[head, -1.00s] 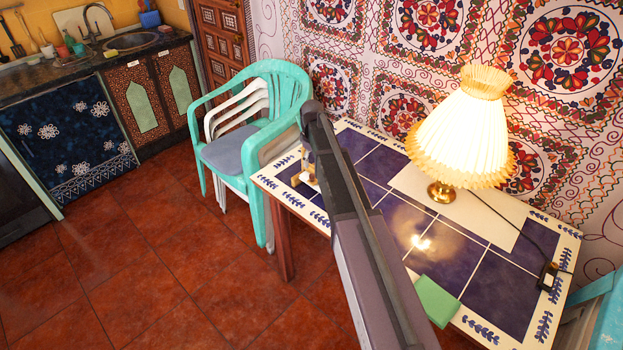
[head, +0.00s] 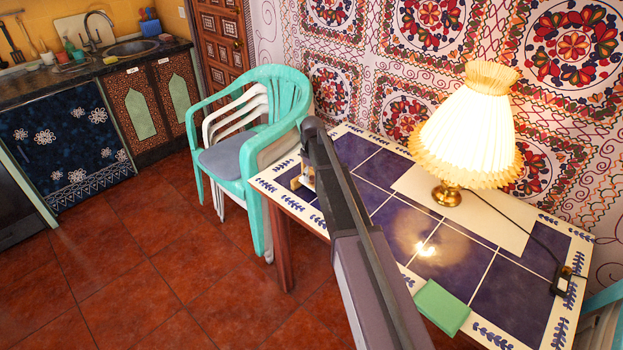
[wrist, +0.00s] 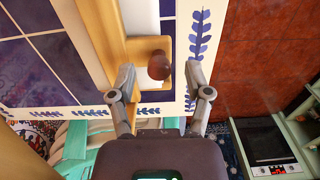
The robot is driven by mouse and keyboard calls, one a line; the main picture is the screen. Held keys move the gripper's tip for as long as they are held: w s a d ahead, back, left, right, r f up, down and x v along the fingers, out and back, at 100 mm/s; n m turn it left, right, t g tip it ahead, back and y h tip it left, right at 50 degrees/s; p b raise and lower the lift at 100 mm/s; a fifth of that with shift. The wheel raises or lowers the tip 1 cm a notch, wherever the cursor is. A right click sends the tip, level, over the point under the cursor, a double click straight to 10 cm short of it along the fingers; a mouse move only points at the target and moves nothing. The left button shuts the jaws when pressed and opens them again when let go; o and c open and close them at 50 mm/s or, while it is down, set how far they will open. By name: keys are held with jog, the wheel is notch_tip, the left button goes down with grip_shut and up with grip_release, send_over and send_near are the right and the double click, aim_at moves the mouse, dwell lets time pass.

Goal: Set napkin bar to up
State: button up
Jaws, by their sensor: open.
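The napkin holder is a light wooden frame (wrist: 119,45) with white napkins (wrist: 145,18) in it, on the tiled table. A dark brown round knob (wrist: 159,66) shows at its end in the wrist view; I take it as part of the napkin bar, whose full length and angle I cannot make out. My gripper (wrist: 160,76) is open, with one finger on each side of the knob. I cannot tell whether either finger touches it. In the head view only a small part of the holder (head: 308,176) shows beside my arm, which hides the rest.
A lit lamp (head: 465,130) stands on the table's (head: 400,215) right part, its cord running right. A green square (head: 442,306) lies near the front edge. Stacked green and white chairs (head: 270,105) stand close to the table's left side. The floor at left is clear.

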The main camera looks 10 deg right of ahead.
aim_at(312, 177)
dwell(0.3)
grip_shut()
jog(key=shift+r, duration=0.1)
notch_tip(312, 177, up, 5)
jog(key=p, duration=0.5)
jog(key=shift+f, duration=0.2)
grip_release()
